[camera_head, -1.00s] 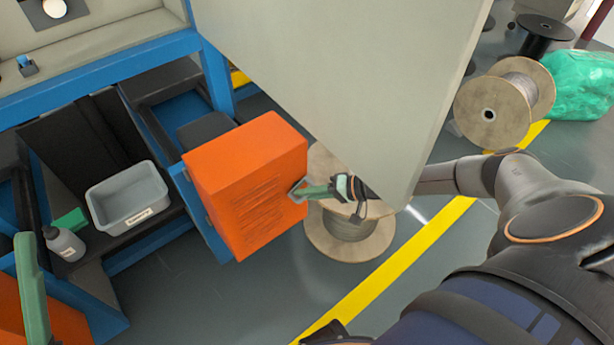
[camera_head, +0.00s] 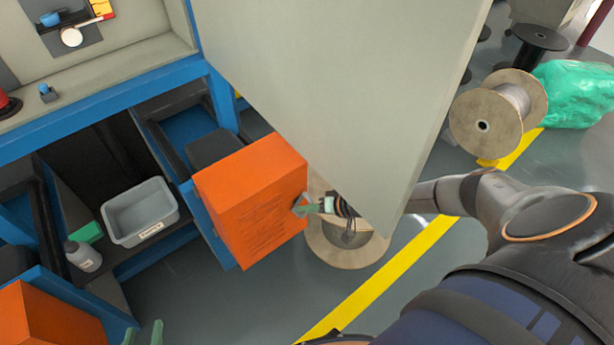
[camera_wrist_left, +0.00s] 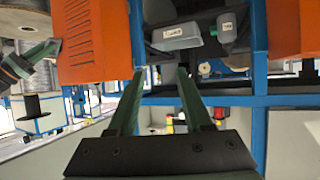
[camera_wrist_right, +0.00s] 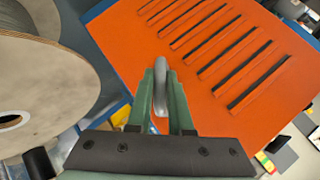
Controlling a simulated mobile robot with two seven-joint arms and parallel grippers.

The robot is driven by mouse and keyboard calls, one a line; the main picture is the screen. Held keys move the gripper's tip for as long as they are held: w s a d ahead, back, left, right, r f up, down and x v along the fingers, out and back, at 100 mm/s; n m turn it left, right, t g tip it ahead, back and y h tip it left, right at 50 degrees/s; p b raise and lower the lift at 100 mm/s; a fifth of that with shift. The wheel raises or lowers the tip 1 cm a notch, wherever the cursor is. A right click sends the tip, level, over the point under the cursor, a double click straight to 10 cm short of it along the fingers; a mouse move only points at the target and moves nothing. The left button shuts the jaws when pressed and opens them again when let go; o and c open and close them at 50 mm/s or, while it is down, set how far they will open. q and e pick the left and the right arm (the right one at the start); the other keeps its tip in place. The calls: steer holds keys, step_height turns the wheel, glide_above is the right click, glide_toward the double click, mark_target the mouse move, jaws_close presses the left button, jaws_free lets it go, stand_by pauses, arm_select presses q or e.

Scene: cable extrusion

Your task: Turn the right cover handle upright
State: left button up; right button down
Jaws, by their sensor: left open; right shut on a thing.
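The orange cover (camera_head: 250,195) with slots hangs at the middle of the head view, to the right of the blue bench frame. It fills much of the right wrist view (camera_wrist_right: 215,75). My right gripper (camera_head: 305,206) reaches its right edge. In the right wrist view, its green fingers (camera_wrist_right: 161,75) are shut around a grey handle (camera_wrist_right: 162,90), which points up between them.
A second orange cover (camera_head: 48,318) is at the lower left. A grey bin (camera_head: 142,212) and a bottle (camera_head: 83,256) stand on a dark shelf. A wooden spool (camera_head: 345,250) stands behind my right gripper. A large grey panel (camera_head: 340,90) hangs over the middle. Floor below the cover is clear.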

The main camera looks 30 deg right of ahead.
steer(key=shift+r+h+p, duration=0.15)
steer(key=shift+h+p, duration=0.15)
steer(key=shift+p, duration=0.2)
steer(key=shift+n+h+p, duration=0.6)
steer(key=shift+h+p, duration=0.2)
steer(key=shift+p, duration=0.3)
steer(key=shift+s+a+n+h+p, duration=0.15)
steer(key=shift+n+h+p, duration=0.25)
steer(key=shift+h+p, duration=0.4)
steer(key=shift+f+n+h, duration=0.2)
steer(key=shift+n+h, duration=0.2)
steer(key=shift+h, duration=0.3)
arm_select(q)
steer(key=shift+s+d+f+n+g, duration=0.15)
steer(key=shift+s+f+g, duration=0.2)
steer(key=shift+s+g, duration=0.25)
steer(key=shift+s+d+f+n+g, duration=0.1)
steer(key=shift+s+d+f+g, duration=0.1)
steer(key=shift+s+f+g, duration=0.4)
steer(key=shift+s+d+f+n+g, duration=0.15)
steer(key=shift+s+g, duration=0.25)
steer(key=shift+s, duration=0.4)
arm_select(e)
steer(key=shift+n+h, duration=0.3)
steer(key=shift+h, duration=0.3)
steer(key=shift+d, duration=0.2)
steer(key=c, duration=0.8)
jaws_free()
steer(key=shift+a, duration=0.1)
steer(key=shift+c, duration=0.2)
